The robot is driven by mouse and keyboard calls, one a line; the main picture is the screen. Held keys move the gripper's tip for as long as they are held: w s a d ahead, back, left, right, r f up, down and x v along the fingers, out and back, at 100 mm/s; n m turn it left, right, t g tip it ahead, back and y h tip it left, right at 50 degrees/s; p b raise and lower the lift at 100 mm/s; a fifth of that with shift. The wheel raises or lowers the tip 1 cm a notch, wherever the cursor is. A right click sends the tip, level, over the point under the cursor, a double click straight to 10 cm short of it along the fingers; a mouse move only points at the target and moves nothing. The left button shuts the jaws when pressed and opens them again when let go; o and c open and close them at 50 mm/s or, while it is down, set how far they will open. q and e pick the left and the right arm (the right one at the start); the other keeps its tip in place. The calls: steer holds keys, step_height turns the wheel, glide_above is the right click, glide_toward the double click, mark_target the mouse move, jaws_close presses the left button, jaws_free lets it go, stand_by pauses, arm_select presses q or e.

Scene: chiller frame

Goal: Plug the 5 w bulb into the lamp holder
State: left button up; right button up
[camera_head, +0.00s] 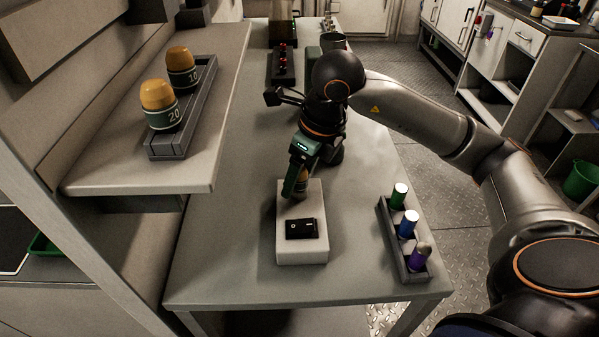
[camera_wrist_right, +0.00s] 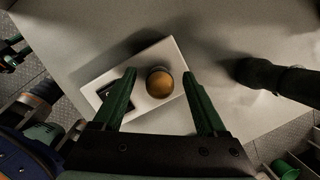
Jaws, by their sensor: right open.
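The white lamp holder (camera_head: 302,252) stands on the grey table, with a black switch (camera_head: 301,228) on its near end. A bulb with an amber dome (camera_wrist_right: 159,83) stands upright at the holder's other end. Its label is hidden, and how deep it sits cannot be told. My right gripper (camera_head: 297,187) points down over that end. In the right wrist view its open fingers (camera_wrist_right: 160,88) lie on either side of the bulb with gaps. Two amber bulbs marked 20 (camera_head: 163,107) and 10 (camera_head: 182,70) stand in a grey rack on the left shelf. My left gripper is not in view.
A grey rack (camera_head: 386,235) with green, blue and purple capped cylinders stands right of the holder, near the table's right edge. Dark equipment with red parts (camera_head: 283,66) stands at the table's far end. The table's near left area is clear.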

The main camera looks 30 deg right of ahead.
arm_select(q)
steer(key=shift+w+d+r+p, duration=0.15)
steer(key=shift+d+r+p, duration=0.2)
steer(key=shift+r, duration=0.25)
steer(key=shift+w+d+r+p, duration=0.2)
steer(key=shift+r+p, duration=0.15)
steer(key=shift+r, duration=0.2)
arm_select(e)
steer(key=v, duration=1.2)
steer(key=shift+r, duration=0.25)
